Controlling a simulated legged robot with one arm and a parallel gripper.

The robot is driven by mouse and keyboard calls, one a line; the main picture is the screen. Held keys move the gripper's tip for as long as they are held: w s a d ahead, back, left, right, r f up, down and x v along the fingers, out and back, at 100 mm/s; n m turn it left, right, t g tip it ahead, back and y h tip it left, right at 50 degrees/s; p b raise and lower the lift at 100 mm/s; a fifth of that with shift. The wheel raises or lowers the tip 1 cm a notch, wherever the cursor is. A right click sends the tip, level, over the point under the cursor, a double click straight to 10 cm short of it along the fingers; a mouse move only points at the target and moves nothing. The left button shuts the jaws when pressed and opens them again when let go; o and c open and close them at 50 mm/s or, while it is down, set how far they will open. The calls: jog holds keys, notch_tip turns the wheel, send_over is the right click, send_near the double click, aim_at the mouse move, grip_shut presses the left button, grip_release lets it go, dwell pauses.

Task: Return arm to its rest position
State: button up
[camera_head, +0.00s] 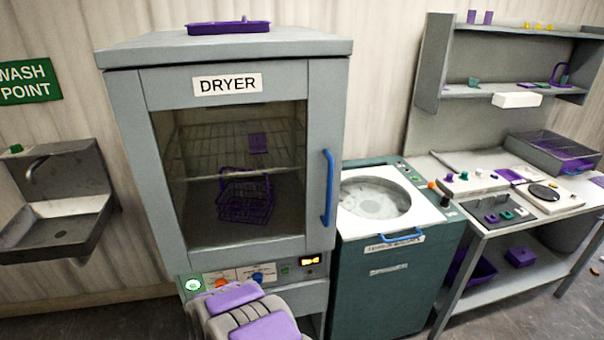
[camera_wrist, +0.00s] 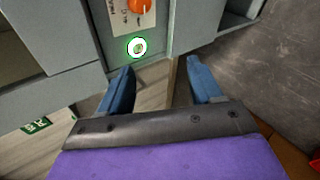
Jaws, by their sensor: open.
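My gripper (camera_wrist: 160,88) shows in the wrist view with its two blue fingers spread apart and nothing between them. It is in front of the lower panel of the dryer, near a round green-lit button (camera_wrist: 137,47). In the head view my purple and grey arm is at the bottom centre, and my gripper's fingers cannot be made out there. The dryer (camera_head: 122,150) stands behind the arm with its glass door shut. A purple wire basket (camera_head: 244,198) is inside, behind the glass. The same lit button shows on its panel in the head view (camera_head: 193,285).
A teal top-loading machine (camera_head: 400,285) stands right of the dryer. A workbench (camera_head: 520,230) with trays and small items, and a shelf (camera_head: 500,92), are farther right. A metal sink (camera_head: 60,205) is on the left wall. A purple tray (camera_head: 228,28) lies on top of the dryer.

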jog(key=s+d+r+m+g, duration=0.3)
jog(key=s+d+r+m, duration=0.2)
jog(key=d+r, duration=0.4)
jog(key=s+d+r+m+g, duration=0.4)
jog(key=d+r, duration=0.3)
jog(key=r, duration=0.4)
jog(key=s+d+r+m+g+h, duration=0.2)
jog(key=s+d+r+m, duration=0.2)
jog(key=s+d, duration=0.9)
jog(key=s+d+r+m+g+h, duration=0.2)
jog(key=s+d+r+m, duration=0.2)
jog(key=s+d+m, duration=0.7)
jog(key=s+d, duration=0.2)
jog(key=s, duration=0.3)
jog(key=shift+s+d+r+g, duration=0.2)
jog(key=shift+s+g, duration=0.1)
jog(key=shift+g, duration=0.1)
